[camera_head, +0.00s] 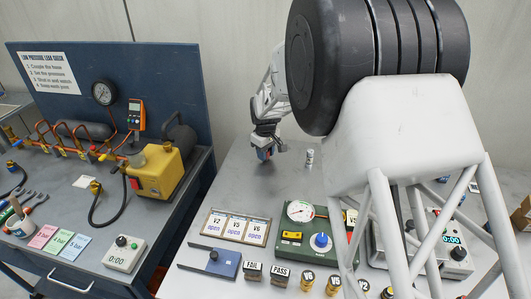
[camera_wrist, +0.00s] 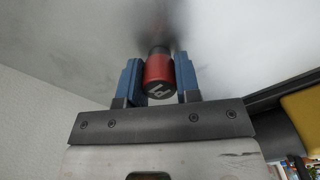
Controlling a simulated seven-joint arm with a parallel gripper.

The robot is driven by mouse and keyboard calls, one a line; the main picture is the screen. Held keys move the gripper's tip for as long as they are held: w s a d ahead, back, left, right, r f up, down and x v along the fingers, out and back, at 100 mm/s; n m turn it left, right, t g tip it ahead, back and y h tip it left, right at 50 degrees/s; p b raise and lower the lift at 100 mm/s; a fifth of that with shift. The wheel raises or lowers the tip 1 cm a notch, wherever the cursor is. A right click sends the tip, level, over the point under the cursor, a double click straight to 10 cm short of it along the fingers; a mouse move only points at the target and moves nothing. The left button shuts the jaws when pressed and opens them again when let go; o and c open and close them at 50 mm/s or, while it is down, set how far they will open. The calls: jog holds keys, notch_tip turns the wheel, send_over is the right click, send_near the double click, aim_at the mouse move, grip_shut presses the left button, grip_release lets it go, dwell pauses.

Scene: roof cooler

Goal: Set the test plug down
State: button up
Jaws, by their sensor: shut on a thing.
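In the wrist view, my gripper (camera_wrist: 159,78) is shut on a short red cylinder, the test plug (camera_wrist: 158,72), with a dark end face bearing a light mark. The blue finger pads are on its left and right sides. The plug's far end is dark and close to the grey table surface; I cannot tell whether it touches. In the head view, my gripper (camera_head: 265,153) points down over the back left part of the grey table (camera_head: 230,190). A bit of red shows between its fingers.
A small silver cylinder (camera_head: 310,158) stands right of my gripper. Cards marked V2, V5 and V6 (camera_head: 236,227), a green gauge box (camera_head: 310,222) and FAIL and PASS blocks (camera_head: 266,273) occupy the front. A blue bench (camera_head: 75,250) with a yellow pump (camera_head: 160,172) stands left.

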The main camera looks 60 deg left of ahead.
jog(key=o, duration=0.9)
notch_tip(320, 180, up, 12)
dwell(0.4)
jog(key=shift+r, duration=0.1)
dwell(0.5)
dwell(0.3)
